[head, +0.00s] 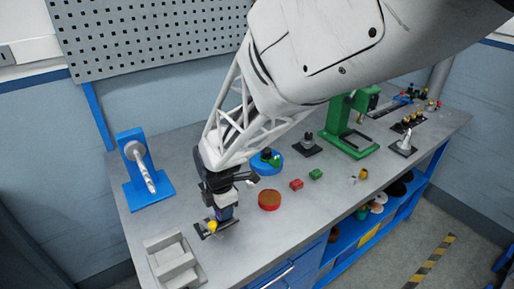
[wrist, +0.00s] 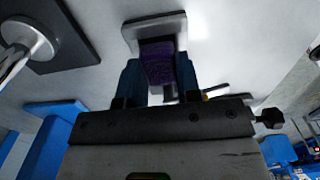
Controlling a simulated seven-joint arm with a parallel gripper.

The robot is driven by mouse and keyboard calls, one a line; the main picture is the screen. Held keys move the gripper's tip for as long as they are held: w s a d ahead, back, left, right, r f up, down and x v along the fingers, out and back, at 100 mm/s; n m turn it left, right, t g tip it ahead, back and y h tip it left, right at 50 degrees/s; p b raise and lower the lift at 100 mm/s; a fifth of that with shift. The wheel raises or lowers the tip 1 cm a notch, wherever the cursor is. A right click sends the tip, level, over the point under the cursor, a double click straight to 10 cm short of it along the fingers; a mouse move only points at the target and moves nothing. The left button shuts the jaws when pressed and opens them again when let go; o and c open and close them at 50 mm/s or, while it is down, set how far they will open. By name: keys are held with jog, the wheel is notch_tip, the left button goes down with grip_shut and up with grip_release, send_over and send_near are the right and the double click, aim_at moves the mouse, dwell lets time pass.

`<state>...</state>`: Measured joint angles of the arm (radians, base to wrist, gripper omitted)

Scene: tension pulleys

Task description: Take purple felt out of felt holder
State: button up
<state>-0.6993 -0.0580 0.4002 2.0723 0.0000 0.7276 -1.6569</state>
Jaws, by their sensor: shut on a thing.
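My gripper (head: 224,214) is low over the left part of the bench in the head view. In the wrist view its blue fingertips (wrist: 159,80) are shut on the purple felt (wrist: 158,62), one finger on each side. The felt shows as a dark purple block in the head view (head: 226,212), partly hidden by the gripper. A light grey stepped block (head: 172,262), possibly the felt holder, stands at the bench's front left. A pale block (wrist: 151,25) shows behind the felt in the wrist view. I cannot tell whether the felt touches it.
A dark piece with a yellow knob (head: 212,226) is right beside the gripper. A blue stand with a metal arm (head: 143,170) is at the left. A red round dish (head: 269,200), red and green blocks and a green press (head: 345,140) are to the right.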

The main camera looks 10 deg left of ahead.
jog(key=shift+r, duration=3.9)
jog(key=shift+w+a+r+m, duration=0.1)
jog(key=shift+w+m, duration=0.5)
jog(key=shift+w, duration=0.15)
jog(key=w+a+r+m, duration=0.1)
jog(key=w+m, duration=1.1)
jog(key=w, duration=0.2)
jog(key=w+a+r+m, duration=0.4)
jog(key=w+a, duration=0.4)
jog(key=a, duration=0.3)
jog(key=shift+w+a+r+m, duration=0.2)
jog(key=shift+w+a+m, duration=0.15)
jog(key=shift+m, duration=0.55)
jog(key=shift+d, duration=0.1)
